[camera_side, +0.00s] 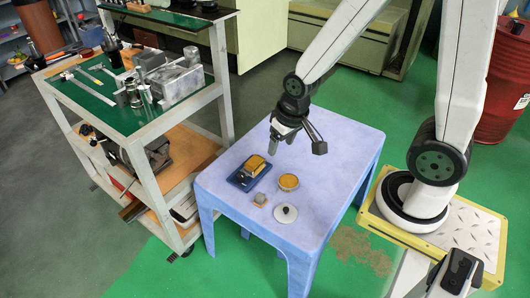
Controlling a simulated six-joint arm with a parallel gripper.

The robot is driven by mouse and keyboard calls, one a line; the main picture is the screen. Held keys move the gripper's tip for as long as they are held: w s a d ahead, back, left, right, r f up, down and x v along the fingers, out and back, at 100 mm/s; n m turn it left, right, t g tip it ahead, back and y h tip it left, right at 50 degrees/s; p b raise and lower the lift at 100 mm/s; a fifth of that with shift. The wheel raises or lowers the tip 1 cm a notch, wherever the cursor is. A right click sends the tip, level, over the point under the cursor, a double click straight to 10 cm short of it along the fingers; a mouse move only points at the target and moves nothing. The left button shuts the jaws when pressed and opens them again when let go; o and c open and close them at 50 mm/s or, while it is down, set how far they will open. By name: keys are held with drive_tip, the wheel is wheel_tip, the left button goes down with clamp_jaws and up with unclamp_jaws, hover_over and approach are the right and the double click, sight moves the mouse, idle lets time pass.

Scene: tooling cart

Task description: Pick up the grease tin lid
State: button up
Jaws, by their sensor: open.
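A pale round disc with a small dark knob, which looks like the grease tin lid (279,217), lies flat near the front edge of the blue table. A round tin with a yellow-brown top, likely the grease tin (289,183), stands just behind it. My gripper (273,149) is open and points down above the back part of the table. It is apart from the lid and holds nothing that I can see.
A dark blue tray (240,184) with a yellow-brown block sits left of the tin. A small greyish block (260,200) lies between the tray and lid. The table's (340,160) right side is clear. A tool cart (150,130) stands to the left.

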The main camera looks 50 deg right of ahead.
drive_tip(key=w+d+f+m+g, duration=0.1)
drive_tip(key=w+d+f+m, duration=0.1)
drive_tip(key=f+m, duration=0.35)
drive_tip(key=w+d+f+m, duration=0.2)
drive_tip(key=w+f+m, duration=0.15)
drive_tip(key=f, duration=0.35)
drive_tip(key=m+g, duration=0.1)
drive_tip(key=m, duration=0.9)
hover_over(286, 209)
drive_tip(key=f, duration=1.5)
drive_tip(key=shift+w+d+f, duration=0.1)
drive_tip(key=shift+w+f, duration=0.2)
drive_tip(key=shift+f, duration=0.05)
drive_tip(key=shift+s+f+m, duration=0.2)
drive_tip(key=shift+f+m, duration=0.35)
drive_tip(key=shift+m, duration=0.05)
drive_tip(key=shift+f, duration=0.1)
drive_tip(key=shift+f, duration=1.15)
drive_tip(key=shift+f, duration=0.1)
drive_tip(key=shift+s+f, duration=0.1)
drive_tip(key=shift+f, duration=2.4)
